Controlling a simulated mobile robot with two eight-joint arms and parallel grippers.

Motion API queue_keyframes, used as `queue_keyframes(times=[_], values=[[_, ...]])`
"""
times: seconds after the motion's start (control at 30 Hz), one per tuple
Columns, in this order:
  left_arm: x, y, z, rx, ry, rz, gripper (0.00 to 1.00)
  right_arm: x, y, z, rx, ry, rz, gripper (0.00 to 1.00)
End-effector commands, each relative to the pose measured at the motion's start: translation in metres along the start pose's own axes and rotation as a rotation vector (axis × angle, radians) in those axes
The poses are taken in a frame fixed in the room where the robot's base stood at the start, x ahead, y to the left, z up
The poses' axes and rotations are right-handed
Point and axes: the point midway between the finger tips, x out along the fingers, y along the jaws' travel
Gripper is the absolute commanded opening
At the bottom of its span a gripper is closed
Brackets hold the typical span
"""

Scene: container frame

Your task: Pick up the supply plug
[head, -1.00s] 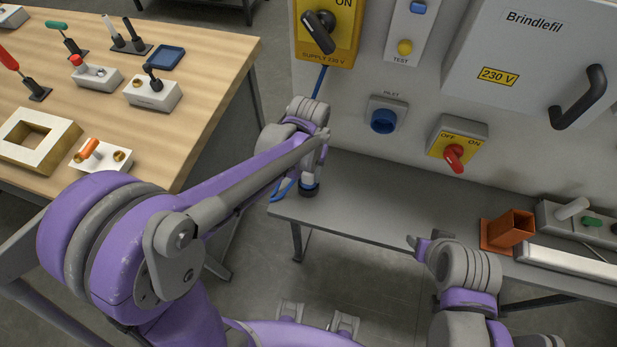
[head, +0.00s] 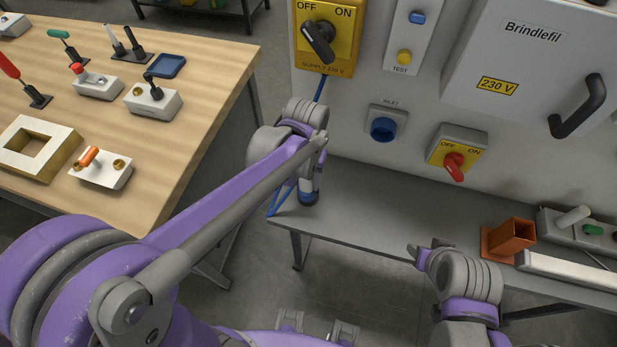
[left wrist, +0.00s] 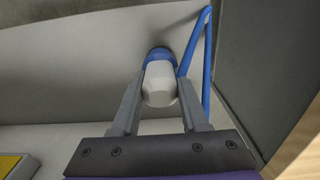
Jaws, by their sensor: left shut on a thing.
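The supply plug has a white body and a blue collar. In the left wrist view the plug (left wrist: 160,88) sits between the two fingers of my left gripper (left wrist: 160,80), which is shut on its white body. In the head view the plug's blue end (head: 308,198) shows at the left end of the grey bench, below my left gripper (head: 307,184). I cannot tell whether it touches the bench top. The gripper hides part of the plug. My right gripper (head: 416,252) is in front of the bench, apart from the plug; its opening is unclear.
A blue cable (head: 321,88) hangs from the yellow supply switch (head: 325,40), set near OFF. A blue inlet (head: 383,129) and a red-handled switch (head: 455,157) are on the panel. The grey bench (head: 370,215) is clear in the middle. An orange holder (head: 512,236) stands right.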

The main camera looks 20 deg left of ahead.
Motion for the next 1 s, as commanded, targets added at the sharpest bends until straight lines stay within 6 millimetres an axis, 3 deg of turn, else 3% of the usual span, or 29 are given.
queue_keyframes(times=[0.6, 0.8, 1.0], values=[[0.001, 0.0, 0.133, 0.002, 0.001, 0.0, 0.0, 0.005, 0.0, 0.006, 0.0, -0.005, 0.0, 0.5], [0.001, 0.0, 0.155, 0.001, 0.001, 0.0, 0.0, 0.004, 0.0, 0.005, 0.0, -0.004, 0.0, 0.5], [-0.005, 0.0, 0.162, 0.001, 0.001, 0.0, 0.0, 0.0, 0.0, 0.0, 0.0, 0.0, 0.0, 0.5]])
